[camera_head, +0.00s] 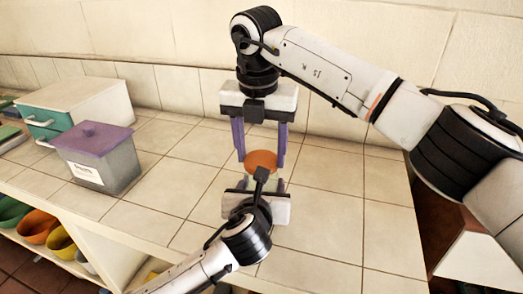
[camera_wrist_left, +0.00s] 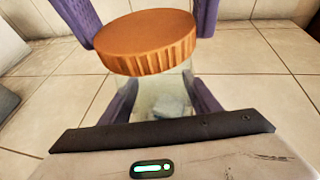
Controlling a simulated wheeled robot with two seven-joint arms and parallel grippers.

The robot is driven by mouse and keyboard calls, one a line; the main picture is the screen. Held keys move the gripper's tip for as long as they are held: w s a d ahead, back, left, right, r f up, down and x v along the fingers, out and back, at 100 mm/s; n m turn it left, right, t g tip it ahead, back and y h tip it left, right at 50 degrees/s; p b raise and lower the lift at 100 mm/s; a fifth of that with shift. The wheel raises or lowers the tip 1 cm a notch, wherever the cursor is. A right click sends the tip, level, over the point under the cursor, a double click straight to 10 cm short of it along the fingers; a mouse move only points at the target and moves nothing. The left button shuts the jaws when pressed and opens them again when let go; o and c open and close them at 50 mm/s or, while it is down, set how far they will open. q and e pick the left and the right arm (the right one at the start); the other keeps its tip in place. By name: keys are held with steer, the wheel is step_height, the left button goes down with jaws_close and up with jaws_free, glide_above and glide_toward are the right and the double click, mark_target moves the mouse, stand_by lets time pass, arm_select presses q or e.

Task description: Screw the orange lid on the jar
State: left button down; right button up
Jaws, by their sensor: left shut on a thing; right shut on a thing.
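The orange lid (camera_head: 261,160) is held between the purple fingers of my right gripper (camera_head: 261,164), which reaches in from the back. In the left wrist view the ribbed lid (camera_wrist_left: 146,42) is large, between the right gripper's fingers at the top. The clear jar (camera_wrist_left: 163,93) shows below it, between the fingers of my left gripper (camera_wrist_left: 164,90), which is shut on it. In the head view the left gripper (camera_head: 261,184) is just in front of the lid, and the jar is mostly hidden. The lid is over the jar's top; I cannot tell whether they touch.
A grey canister with a purple lid (camera_head: 97,158) and a white box with teal drawers (camera_head: 78,104) stand at the left. Coloured bowls (camera_head: 38,226) sit on a shelf below. The tiled counter (camera_head: 325,205) is clear to the right, with a wall behind.

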steer(key=m, duration=0.7)
steer(key=shift+a+m+g+h, duration=0.1)
steer(key=shift+m+g+h, duration=0.2)
steer(key=m, duration=0.4)
steer(key=shift+w, duration=0.1)
steer(key=m, duration=0.3)
steer(key=shift+m+g, duration=0.4)
steer(key=o, duration=1)
steer(key=shift+c, duration=0.4)
